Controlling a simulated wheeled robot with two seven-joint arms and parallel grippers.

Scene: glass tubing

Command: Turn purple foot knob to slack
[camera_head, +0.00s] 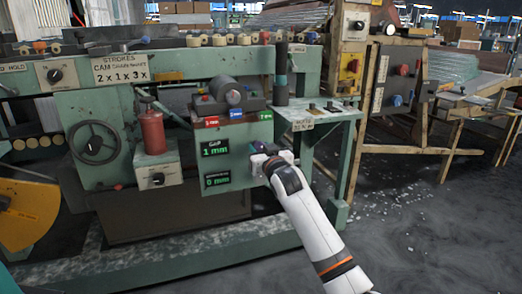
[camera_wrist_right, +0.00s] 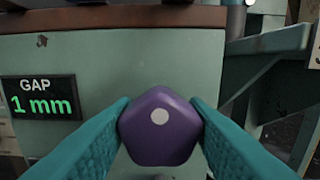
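The purple foot knob (camera_wrist_right: 160,126) is five-sided with a pale dot on its face. It sits on the front of a green machine panel, right of a display (camera_wrist_right: 40,97) reading GAP 1 mm. My right gripper (camera_wrist_right: 162,122) has its teal fingers on the knob's left and right sides, seemingly touching both. In the head view my right gripper (camera_head: 262,152) reaches the panel (camera_head: 233,133), hiding most of the knob. A lower display (camera_head: 217,181) reads 0 mm; its small label is unreadable. My left gripper is not in view.
A green side table (camera_head: 318,117) stands just right of the panel. A handwheel (camera_head: 95,142) and a red cylinder (camera_head: 152,132) are further left.

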